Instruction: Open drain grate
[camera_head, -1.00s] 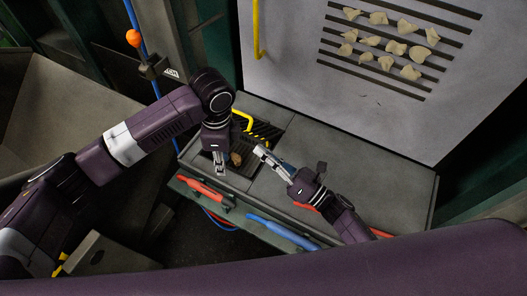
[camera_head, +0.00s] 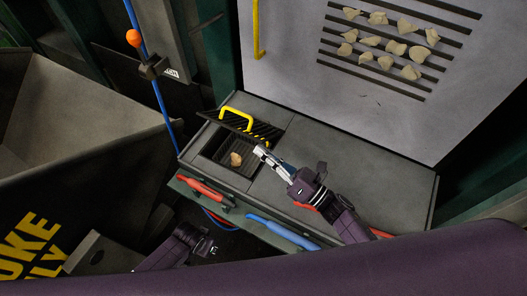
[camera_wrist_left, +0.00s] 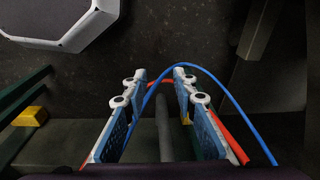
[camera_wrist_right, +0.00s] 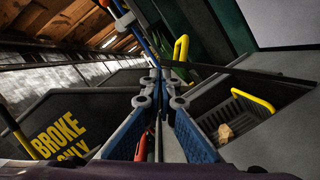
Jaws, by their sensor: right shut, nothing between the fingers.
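The dark slatted drain grate (camera_head: 222,122) with its yellow handle (camera_head: 236,111) stands tilted up at the back of the floor opening, uncovering it. In the right wrist view the raised handle (camera_wrist_right: 180,48) shows too. Inside the opening, a dark basket (camera_head: 226,147) with its own yellow handle and a tan lump (camera_head: 236,159) is visible. My right gripper (camera_head: 258,150) is shut and empty at the opening's right edge, apart from the handles. My left gripper (camera_wrist_left: 158,75) is open and empty, low in front of the platform; its fingers are unclear in the head view.
Red (camera_head: 205,191) and blue (camera_head: 283,233) bars line the platform's front edge. A large grey bin (camera_head: 85,120) stands left. A pale panel (camera_head: 300,90) with slots and several tan scraps rises behind. The grey platform top (camera_head: 375,185) is clear on the right.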

